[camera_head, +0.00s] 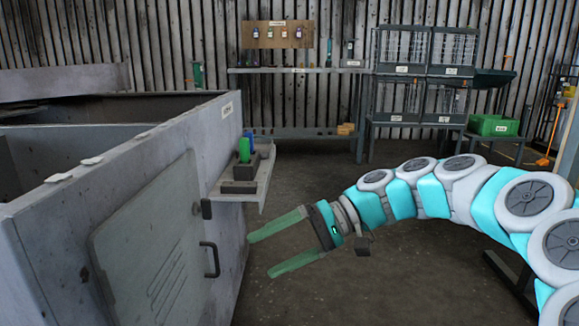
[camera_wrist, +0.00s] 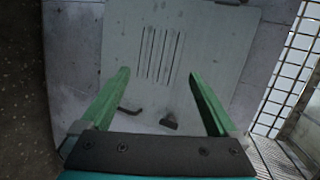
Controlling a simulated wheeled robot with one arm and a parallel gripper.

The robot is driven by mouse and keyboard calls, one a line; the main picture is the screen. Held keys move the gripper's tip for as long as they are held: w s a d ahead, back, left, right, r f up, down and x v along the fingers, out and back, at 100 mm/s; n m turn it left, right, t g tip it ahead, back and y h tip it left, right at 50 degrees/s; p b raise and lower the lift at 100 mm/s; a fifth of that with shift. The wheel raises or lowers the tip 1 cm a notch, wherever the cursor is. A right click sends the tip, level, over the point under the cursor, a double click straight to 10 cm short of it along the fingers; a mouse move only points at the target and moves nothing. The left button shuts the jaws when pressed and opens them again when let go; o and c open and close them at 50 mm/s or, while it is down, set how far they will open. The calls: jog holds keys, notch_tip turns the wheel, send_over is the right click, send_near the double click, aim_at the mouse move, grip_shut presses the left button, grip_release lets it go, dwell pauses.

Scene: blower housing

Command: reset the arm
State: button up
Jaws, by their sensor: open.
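My gripper (camera_head: 282,248) is at the end of my white and turquoise arm, which reaches in from the right. Its two green fingers are spread apart with nothing between them. They point left toward the grey blower housing (camera_head: 215,135). In the wrist view my gripper (camera_wrist: 163,95) is also open, with the housing's slotted door panel (camera_wrist: 165,48) beyond the fingers. The door (camera_head: 150,250) is closed or nearly so and has a dark handle (camera_head: 212,260) and a dark latch (camera_head: 206,208). The fingertips look apart from the housing.
A small shelf (camera_head: 252,192) on the housing's side holds a green item (camera_head: 244,150) and a blue item in a dark holder, just above my gripper. A workbench (camera_head: 300,71), wire cages (camera_head: 405,45) and a green crate (camera_head: 493,125) stand at the back. The middle floor is clear.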

jog(key=s+d+f+h, duration=0.2)
jog(key=s+f+h, duration=0.5)
jog(key=s, duration=0.6)
jog(key=s+d+f+m+t+h, duration=0.1)
jog(key=s+d+f+h, duration=0.2)
jog(key=s+d+f, duration=0.4)
jog(key=s+d+f+m+h, duration=0.25)
jog(key=s+d+f, duration=0.25)
jog(key=s+d, duration=0.3)
notch_tip(320, 180, up, 14)
jog(key=w+p, duration=0.2)
jog(key=p, duration=1.1)
jog(key=shift+d+n+h, duration=0.35)
jog(key=shift+n, duration=0.1)
jog(key=shift+r, duration=0.1)
